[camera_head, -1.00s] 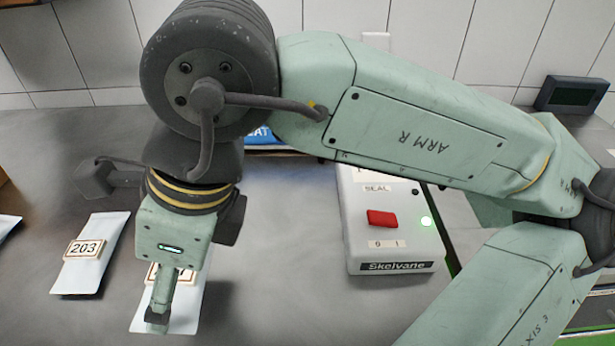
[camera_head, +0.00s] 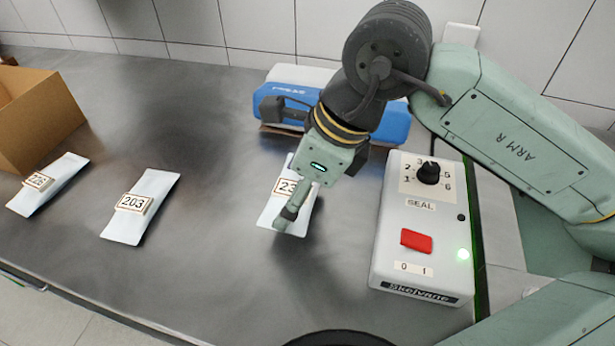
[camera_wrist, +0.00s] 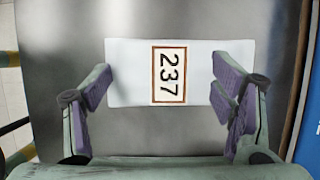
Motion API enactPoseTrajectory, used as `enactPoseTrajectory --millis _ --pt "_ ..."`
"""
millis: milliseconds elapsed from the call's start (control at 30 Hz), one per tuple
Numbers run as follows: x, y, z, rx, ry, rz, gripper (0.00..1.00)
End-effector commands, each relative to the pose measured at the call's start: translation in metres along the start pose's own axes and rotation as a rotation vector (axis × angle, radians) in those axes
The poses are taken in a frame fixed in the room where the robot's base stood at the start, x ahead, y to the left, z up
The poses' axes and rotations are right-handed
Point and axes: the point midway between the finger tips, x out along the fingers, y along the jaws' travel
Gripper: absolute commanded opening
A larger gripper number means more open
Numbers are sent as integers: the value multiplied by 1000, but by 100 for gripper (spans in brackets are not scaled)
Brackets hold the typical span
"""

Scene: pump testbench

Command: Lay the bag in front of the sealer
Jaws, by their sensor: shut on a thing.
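The bag labelled 237 (camera_wrist: 130,72) is pale and flat, with a framed number tag. My gripper (camera_wrist: 172,95) is shut on it, one purple-padded finger at each short end. In the head view the same bag (camera_head: 270,213) shows under my gripper (camera_head: 290,212), which hides part of its tag. I cannot tell whether the bag touches the worktop. A blue and white device (camera_head: 394,124), apparently the sealer, stands behind it, partly hidden by my arm. A white box marked SEAL (camera_head: 420,215), with a black dial, red switch and lit green lamp, stands to the right.
Bag 203 (camera_head: 157,186) and another tagged bag (camera_head: 65,170) lie to the left on the grey worktop (camera_head: 190,285). An open cardboard box (camera_head: 45,125) stands at the left back. The worktop is clear between bag 203 and the held bag.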

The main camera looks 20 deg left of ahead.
Motion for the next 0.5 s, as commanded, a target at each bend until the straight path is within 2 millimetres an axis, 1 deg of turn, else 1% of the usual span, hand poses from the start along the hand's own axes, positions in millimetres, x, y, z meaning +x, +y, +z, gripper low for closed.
enactPoseTrajectory --millis 33,100,267,367,400,500 --pt "-3 -9 0 2 -2 1 42" --pt "-1 -19 -2 1 -1 2 42" --pt "0 -31 -4 0 -1 1 42" --pt "0 -44 -6 1 0 2 42" --pt "8 -41 -10 0 0 3 42" --pt "23 -41 -16 1 0 3 42"
